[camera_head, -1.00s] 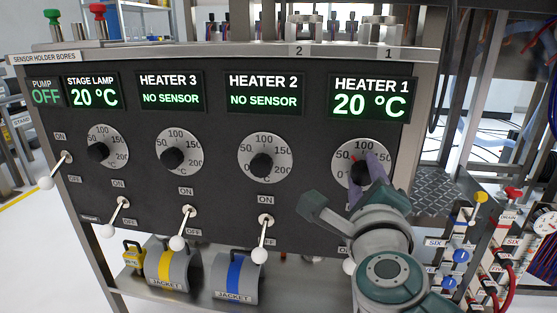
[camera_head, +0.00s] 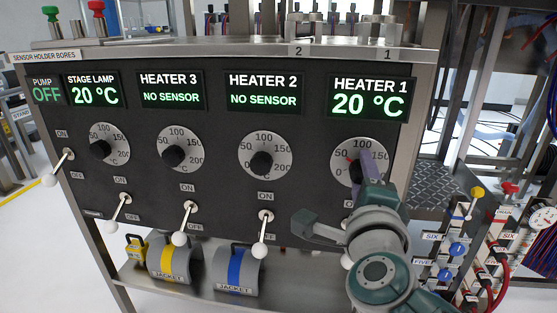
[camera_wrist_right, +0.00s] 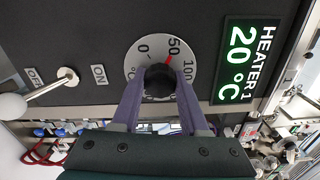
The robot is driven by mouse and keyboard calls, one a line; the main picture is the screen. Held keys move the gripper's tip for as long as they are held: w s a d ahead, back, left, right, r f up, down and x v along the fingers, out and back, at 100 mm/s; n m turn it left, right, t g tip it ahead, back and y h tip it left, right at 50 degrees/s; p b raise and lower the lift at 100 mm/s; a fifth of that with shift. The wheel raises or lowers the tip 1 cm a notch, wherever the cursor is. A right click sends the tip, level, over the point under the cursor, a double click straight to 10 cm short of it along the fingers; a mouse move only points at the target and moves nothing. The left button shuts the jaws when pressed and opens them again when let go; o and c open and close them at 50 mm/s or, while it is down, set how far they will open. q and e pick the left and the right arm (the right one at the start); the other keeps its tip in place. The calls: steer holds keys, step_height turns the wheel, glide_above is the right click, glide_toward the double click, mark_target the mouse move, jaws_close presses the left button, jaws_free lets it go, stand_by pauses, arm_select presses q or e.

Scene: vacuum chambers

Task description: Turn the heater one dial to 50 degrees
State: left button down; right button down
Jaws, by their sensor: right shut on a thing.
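The heater one dial (camera_head: 341,163) is a round white scale with a black knob at the right of the black panel. In the right wrist view the dial (camera_wrist_right: 136,57) has its black knob (camera_wrist_right: 159,85) between the two purple fingers of my right gripper (camera_wrist_right: 160,80). The gripper (camera_head: 364,166) is shut on the knob and hides part of the scale in the head view. A red pointer mark (camera_wrist_right: 168,60) lies in line with the 50 on the scale. The heater one display (camera_head: 369,98) reads 20 °C. My left gripper is not in view.
The heater two dial (camera_head: 283,150) and other dials lie to the left. White toggle levers stick out below them, including heater one's lever (camera_wrist_right: 40,92). Jackets (camera_head: 233,272) stand on the lower shelf. Valve manifolds (camera_head: 455,250) are at the right.

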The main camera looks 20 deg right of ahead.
steer(key=shift+c, duration=2.1)
jaws_free()
steer(key=shift+s, duration=0.1)
steer(key=p+v, duration=0.2)
steer(key=v, duration=0.7)
steer(key=shift+s+a, duration=0.2)
steer(key=shift+s, duration=0.15)
